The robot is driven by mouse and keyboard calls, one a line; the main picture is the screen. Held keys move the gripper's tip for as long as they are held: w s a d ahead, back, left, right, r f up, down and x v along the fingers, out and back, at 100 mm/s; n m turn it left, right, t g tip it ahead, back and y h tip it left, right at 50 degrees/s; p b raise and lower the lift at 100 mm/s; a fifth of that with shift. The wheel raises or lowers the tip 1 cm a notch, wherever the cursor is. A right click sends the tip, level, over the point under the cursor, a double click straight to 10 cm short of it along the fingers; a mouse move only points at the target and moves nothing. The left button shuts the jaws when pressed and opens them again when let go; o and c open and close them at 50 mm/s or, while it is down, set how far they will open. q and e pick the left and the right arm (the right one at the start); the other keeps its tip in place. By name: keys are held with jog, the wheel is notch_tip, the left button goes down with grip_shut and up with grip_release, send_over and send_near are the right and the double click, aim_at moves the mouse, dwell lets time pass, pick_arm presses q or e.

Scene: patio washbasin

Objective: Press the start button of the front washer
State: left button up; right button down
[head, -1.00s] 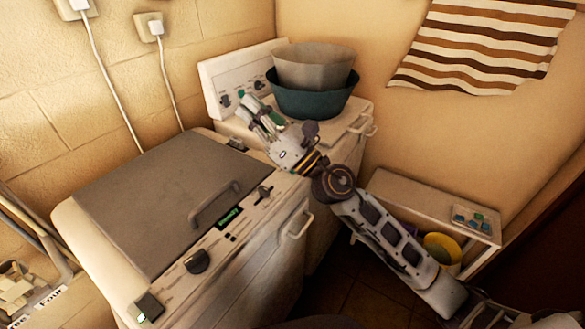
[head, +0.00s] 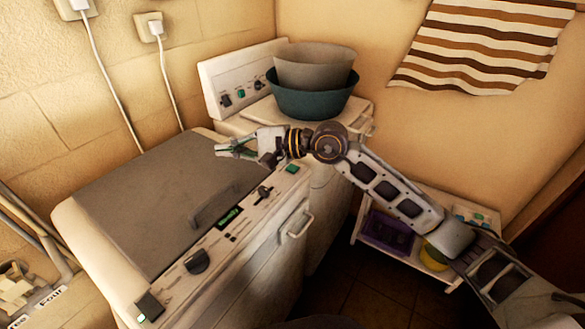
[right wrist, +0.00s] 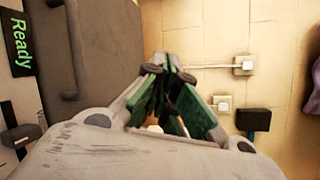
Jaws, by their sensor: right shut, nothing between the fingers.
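The front washer has a dark grey lid (head: 150,195) with a handle and a pale control panel along its front edge. The panel carries a dark knob (head: 196,261), a small green-lit display (head: 228,217), a slider (head: 264,192), a green button (head: 292,168) at its right end and a dark square button with a green light (head: 149,306) at its left end. In the right wrist view the display (right wrist: 20,43) reads "Ready". My right gripper (head: 221,150) is shut and empty, above the lid's far right part, pointing left. Its closed fingertips (right wrist: 166,66) show in the wrist view. My left gripper is not in view.
A rear washer (head: 222,75) with a raised panel stands behind, carrying a teal basin (head: 310,101) and a grey basin (head: 310,66). A low white shelf (head: 462,205) holds a purple crate (head: 388,232) and a yellow bowl. Cords hang on the left wall.

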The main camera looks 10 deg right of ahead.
jog(key=w+d+f+n+t+h, duration=0.1)
jog(key=w+d+n+h, duration=0.1)
jog(key=w+d+h, duration=0.3)
jog(key=w+d+f+n+t+h, duration=0.1)
jog(key=w+d+h, duration=0.4)
jog(key=d, duration=0.7)
jog(key=shift+w+d+f+n+t+h, duration=0.2)
jog(key=shift+f+n+t+h, duration=0.1)
jog(key=shift+f+n+h, duration=0.45)
jog(key=shift+f, duration=0.1)
